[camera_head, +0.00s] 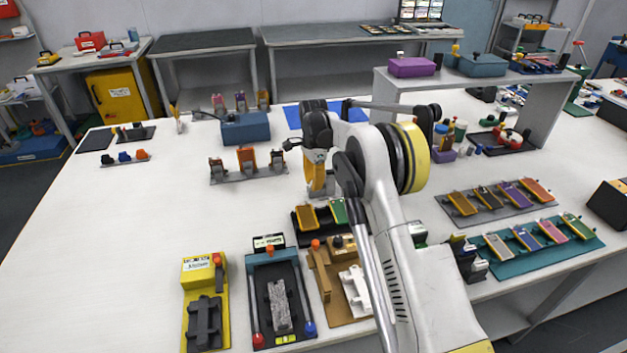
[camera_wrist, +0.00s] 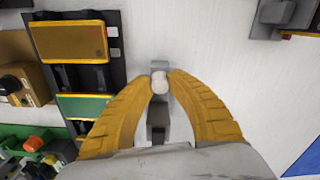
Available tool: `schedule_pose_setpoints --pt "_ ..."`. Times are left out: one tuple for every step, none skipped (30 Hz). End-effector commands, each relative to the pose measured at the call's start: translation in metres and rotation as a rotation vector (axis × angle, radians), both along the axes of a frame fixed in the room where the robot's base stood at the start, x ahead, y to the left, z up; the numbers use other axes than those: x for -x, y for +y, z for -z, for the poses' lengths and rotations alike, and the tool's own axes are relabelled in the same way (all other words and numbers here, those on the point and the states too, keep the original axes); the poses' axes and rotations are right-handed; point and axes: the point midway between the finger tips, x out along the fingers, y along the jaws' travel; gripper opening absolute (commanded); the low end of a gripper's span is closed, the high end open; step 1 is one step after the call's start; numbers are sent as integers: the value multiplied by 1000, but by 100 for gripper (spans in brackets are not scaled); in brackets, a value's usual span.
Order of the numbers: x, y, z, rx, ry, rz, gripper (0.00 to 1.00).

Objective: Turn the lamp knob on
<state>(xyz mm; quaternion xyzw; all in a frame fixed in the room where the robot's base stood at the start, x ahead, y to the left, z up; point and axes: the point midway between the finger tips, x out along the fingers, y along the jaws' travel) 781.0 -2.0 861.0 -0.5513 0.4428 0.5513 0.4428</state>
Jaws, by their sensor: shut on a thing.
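My gripper (camera_wrist: 160,76) has its two yellow curved fingers closed in on a small pale round knob (camera_wrist: 159,85), which I take for the lamp knob. The knob sits between the fingertips, against a narrow grey upright fixture (camera_wrist: 159,66) on the white table. A dark block shows below it between the fingers. In the head view my gripper (camera_head: 318,187) points down at the table, just behind a black rack; the knob is hidden there. I cannot see a lit lamp or tell how far the knob is turned.
The black rack (camera_wrist: 115,68) with an orange cell (camera_wrist: 70,42) and a green cell (camera_wrist: 83,106) stands close left of my fingers. A grey stand (camera_head: 247,174) with orange pieces is left of the gripper in the head view. The left table (camera_head: 110,220) is largely clear.

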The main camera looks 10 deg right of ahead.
Motion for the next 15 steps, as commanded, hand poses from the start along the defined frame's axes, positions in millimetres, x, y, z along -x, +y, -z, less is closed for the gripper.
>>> schedule_pose_setpoints --pt "0 0 -2 0 0 43 0" --pt "0 0 -2 0 0 71 0" --pt "0 0 -2 0 0 110 0" --pt "0 0 -2 0 0 138 0" --pt "0 0 -2 0 0 166 0" --pt "0 0 -2 0 0 205 0" --pt "0 0 -1 0 0 233 0" --pt "0 0 -1 0 0 261 0" --pt "0 0 -1 0 0 300 0" --pt "0 0 -1 0 0 328 0" --pt "0 0 -1 0 0 356 0" --pt "0 0 -1 0 0 395 0" --pt "0 0 -1 0 0 423 0" --pt "0 0 -1 0 0 451 0" --pt "0 0 -1 0 0 490 0"
